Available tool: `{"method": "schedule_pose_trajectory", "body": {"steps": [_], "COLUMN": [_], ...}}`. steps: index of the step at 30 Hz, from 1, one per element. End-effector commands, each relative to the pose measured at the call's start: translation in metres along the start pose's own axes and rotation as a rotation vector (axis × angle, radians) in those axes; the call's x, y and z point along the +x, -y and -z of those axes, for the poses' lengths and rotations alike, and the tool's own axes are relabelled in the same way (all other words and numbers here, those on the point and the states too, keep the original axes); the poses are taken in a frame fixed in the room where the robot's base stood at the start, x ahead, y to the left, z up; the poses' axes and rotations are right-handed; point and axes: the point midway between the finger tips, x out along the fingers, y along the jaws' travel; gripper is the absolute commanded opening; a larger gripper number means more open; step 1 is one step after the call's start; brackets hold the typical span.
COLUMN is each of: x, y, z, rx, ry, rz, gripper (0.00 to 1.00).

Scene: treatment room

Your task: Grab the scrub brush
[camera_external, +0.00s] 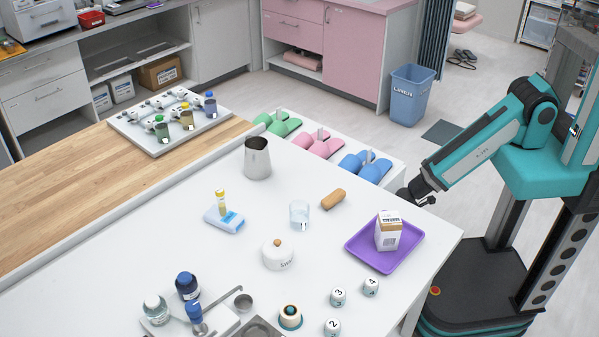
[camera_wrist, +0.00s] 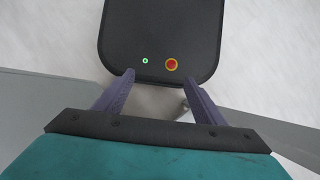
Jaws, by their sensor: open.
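The scrub brush appears to be the small oblong tan wooden piece (camera_external: 333,199) lying on the white table (camera_external: 180,258), right of a clear glass (camera_external: 299,214). Its bristles cannot be made out. My gripper (camera_external: 408,197) is by the table's right edge, to the right of the brush and apart from it. In the wrist view my gripper (camera_wrist: 158,84) has its two fingers spread with nothing between them. The brush does not show in the wrist view.
A purple tray (camera_external: 365,254) with a white carton (camera_external: 388,230) stands between the brush and the right edge. A metal pitcher (camera_external: 257,158) and a lidded white jar (camera_external: 277,254) are left of the brush. Numbered blocks (camera_external: 338,296) lie at the front. Slippers (camera_external: 365,165) lie beyond the table.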

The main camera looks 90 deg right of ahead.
Motion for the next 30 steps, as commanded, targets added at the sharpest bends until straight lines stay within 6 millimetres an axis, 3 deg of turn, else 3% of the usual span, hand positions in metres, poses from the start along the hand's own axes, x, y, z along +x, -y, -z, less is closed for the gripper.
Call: {"method": "schedule_pose_trajectory", "body": {"steps": [11, 14, 23, 30], "x": [0.000, 0.000, 0.000, 0.006], "y": [0.000, 0.000, -0.001, -0.020], "z": [0.000, 0.000, 0.000, 0.001], "rx": [0.000, 0.000, 0.003, 0.105], "ry": [0.000, 0.000, 0.000, -0.005], "rz": [0.000, 0.000, 0.000, -0.015], "gripper": [0.64, 0.51, 0.51, 0.51]}}
